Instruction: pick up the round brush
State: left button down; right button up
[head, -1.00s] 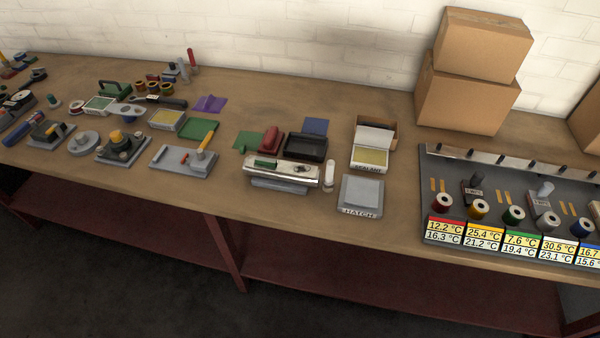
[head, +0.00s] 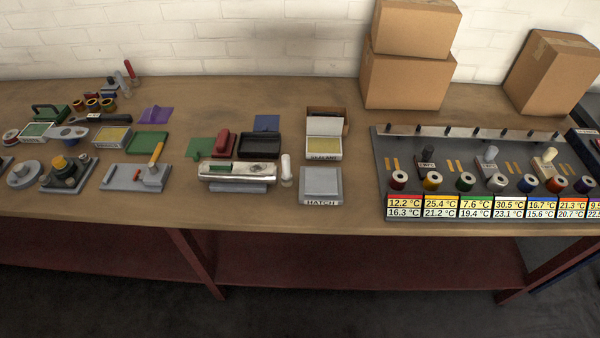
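No thing is clearly recognisable as a round brush at this size. A small upright white piece with a rounded top (head: 286,168) stands on the bench between the long silver-topped block and the hatch plate; I cannot tell whether it is the brush. A grey and a red upright handle (head: 130,69) stand at the back left, their lower ends too small to make out. Neither of my grippers is in view.
The long wooden bench (head: 240,103) holds several small fixtures at left. A hatch plate (head: 321,184) and an open sealant box (head: 325,135) stand mid-bench. A rack (head: 400,160) with coloured spools and temperature labels is at right. Cardboard boxes (head: 404,82) stand behind.

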aim_at(286, 176)
jog(key=l+u, duration=0.95)
jog(key=i, duration=0.05)
